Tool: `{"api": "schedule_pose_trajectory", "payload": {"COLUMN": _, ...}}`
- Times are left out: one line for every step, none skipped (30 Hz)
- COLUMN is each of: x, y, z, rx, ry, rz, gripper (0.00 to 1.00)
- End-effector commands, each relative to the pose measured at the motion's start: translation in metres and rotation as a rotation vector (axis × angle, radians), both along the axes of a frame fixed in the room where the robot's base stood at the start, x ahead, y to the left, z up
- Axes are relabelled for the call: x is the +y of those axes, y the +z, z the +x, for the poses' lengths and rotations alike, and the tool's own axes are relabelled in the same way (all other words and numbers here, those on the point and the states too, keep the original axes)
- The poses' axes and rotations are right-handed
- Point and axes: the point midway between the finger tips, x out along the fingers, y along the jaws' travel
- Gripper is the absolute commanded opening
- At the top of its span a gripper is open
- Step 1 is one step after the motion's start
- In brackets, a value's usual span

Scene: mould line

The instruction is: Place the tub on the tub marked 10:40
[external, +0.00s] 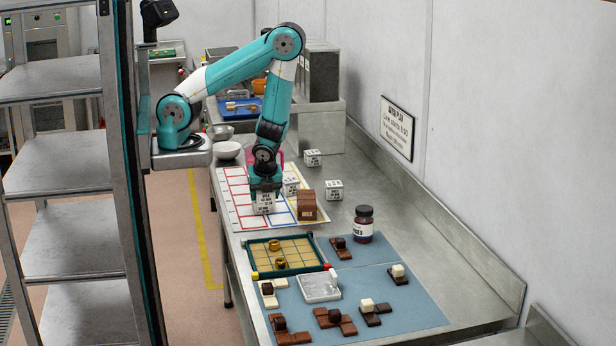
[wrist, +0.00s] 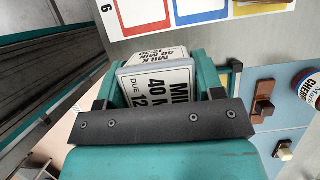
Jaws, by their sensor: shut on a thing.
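My gripper (external: 264,186) points down over the front part of the white sheet with coloured outlines and is shut on a white tub (external: 264,206). In the wrist view the held tub (wrist: 160,82) sits between the fingers (wrist: 160,98); its label reads MILK, 40 MIN and DUE 12, the rest partly covered. Another white tub (external: 291,186) is just right of the gripper, partly hidden. Two more white tubs stand further right (external: 334,190) and further back (external: 313,157). Their print is too small to read, so I cannot tell which is marked 10:40.
A brown block marked MILK (external: 307,205) stands right of the held tub. The outlined sheet (external: 230,183) lies on the steel bench. A framed grid tray (external: 284,255), a dark jar (external: 363,224) and chocolate pieces on a blue mat (external: 410,315) are nearer the camera. A wall bounds the right.

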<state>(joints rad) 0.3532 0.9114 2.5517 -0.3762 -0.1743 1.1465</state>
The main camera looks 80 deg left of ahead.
Motion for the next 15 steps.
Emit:
{"api": "schedule_pose_trajectory", "payload": {"x": 0.006, "y": 0.003, "z": 0.007, "rx": -0.01, "ry": 0.037, "rz": -0.002, "gripper": 0.35}}
{"api": "schedule_pose_trajectory", "payload": {"x": 0.011, "y": 0.006, "z": 0.011, "rx": -0.01, "ry": 0.062, "rz": -0.003, "gripper": 0.35}}
{"api": "schedule_pose_trajectory", "payload": {"x": 0.018, "y": 0.011, "z": 0.017, "rx": -0.013, "ry": 0.104, "rz": -0.003, "gripper": 0.35}}
{"api": "schedule_pose_trajectory", "payload": {"x": 0.025, "y": 0.016, "z": 0.022, "rx": -0.014, "ry": 0.139, "rz": -0.004, "gripper": 0.35}}
{"api": "schedule_pose_trajectory", "payload": {"x": 0.033, "y": 0.022, "z": 0.027, "rx": -0.016, "ry": 0.177, "rz": -0.004, "gripper": 0.35}}
{"api": "schedule_pose_trajectory", "payload": {"x": 0.045, "y": 0.032, "z": 0.032, "rx": -0.017, "ry": 0.234, "rz": -0.004, "gripper": 0.35}}
{"api": "schedule_pose_trajectory", "payload": {"x": 0.054, "y": 0.039, "z": 0.035, "rx": -0.019, "ry": 0.277, "rz": -0.004, "gripper": 0.35}}
{"api": "schedule_pose_trajectory", "payload": {"x": 0.063, "y": 0.047, "z": 0.037, "rx": -0.018, "ry": 0.324, "rz": -0.004, "gripper": 0.35}}
{"api": "schedule_pose_trajectory", "payload": {"x": 0.076, "y": 0.059, "z": 0.039, "rx": -0.019, "ry": 0.383, "rz": -0.004, "gripper": 0.35}}
{"api": "schedule_pose_trajectory", "payload": {"x": 0.085, "y": 0.067, "z": 0.039, "rx": -0.018, "ry": 0.427, "rz": -0.003, "gripper": 0.35}}
{"api": "schedule_pose_trajectory", "payload": {"x": 0.094, "y": 0.076, "z": 0.039, "rx": -0.019, "ry": 0.471, "rz": -0.003, "gripper": 0.35}}
{"api": "schedule_pose_trajectory", "payload": {"x": 0.105, "y": 0.088, "z": 0.038, "rx": -0.019, "ry": 0.526, "rz": -0.004, "gripper": 0.35}}
{"api": "schedule_pose_trajectory", "payload": {"x": 0.113, "y": 0.096, "z": 0.035, "rx": -0.017, "ry": 0.565, "rz": -0.004, "gripper": 0.35}}
{"api": "schedule_pose_trajectory", "payload": {"x": 0.12, "y": 0.105, "z": 0.033, "rx": -0.016, "ry": 0.603, "rz": -0.004, "gripper": 0.35}}
{"api": "schedule_pose_trajectory", "payload": {"x": 0.128, "y": 0.115, "z": 0.029, "rx": -0.016, "ry": 0.648, "rz": -0.002, "gripper": 0.35}}
